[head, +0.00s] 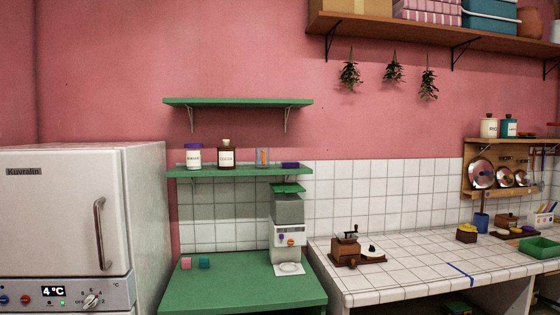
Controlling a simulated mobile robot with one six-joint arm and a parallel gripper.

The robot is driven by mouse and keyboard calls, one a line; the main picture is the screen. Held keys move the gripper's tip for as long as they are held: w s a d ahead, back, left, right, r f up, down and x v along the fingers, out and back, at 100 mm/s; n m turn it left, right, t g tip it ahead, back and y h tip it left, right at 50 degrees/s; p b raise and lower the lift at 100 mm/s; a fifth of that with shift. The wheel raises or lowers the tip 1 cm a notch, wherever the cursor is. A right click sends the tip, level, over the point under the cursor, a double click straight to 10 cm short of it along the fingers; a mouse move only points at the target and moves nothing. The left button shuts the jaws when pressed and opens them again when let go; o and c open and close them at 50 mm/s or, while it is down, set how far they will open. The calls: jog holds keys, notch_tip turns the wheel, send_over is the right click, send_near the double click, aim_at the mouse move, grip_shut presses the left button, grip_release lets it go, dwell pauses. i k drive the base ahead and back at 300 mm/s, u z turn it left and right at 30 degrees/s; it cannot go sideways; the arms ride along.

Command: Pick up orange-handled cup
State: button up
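A small clear cup (262,158) with an orange upright part, which looks like its handle, stands on the lower green wall shelf (215,173). It is upright, between a dark brown bottle (227,156) on its left and a small flat purple item (290,165) on its right. The cup is small in the picture, so its exact shape is hard to tell. My gripper and arm are not in view.
A grey machine (288,230) stands below the shelf on a green counter (235,290), with pink and teal cubes at left. An upper green shelf (240,102) hangs empty above. A fridge (70,215) stands left; a tiled counter (410,265) with a grinder (346,246) right.

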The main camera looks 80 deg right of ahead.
aim_at(263, 158)
jog(key=z, duration=0.95)
jog(key=k, duration=0.6)
jog(key=z, duration=0.1)
jog(key=i, duration=0.6)
jog(key=z, duration=0.05)
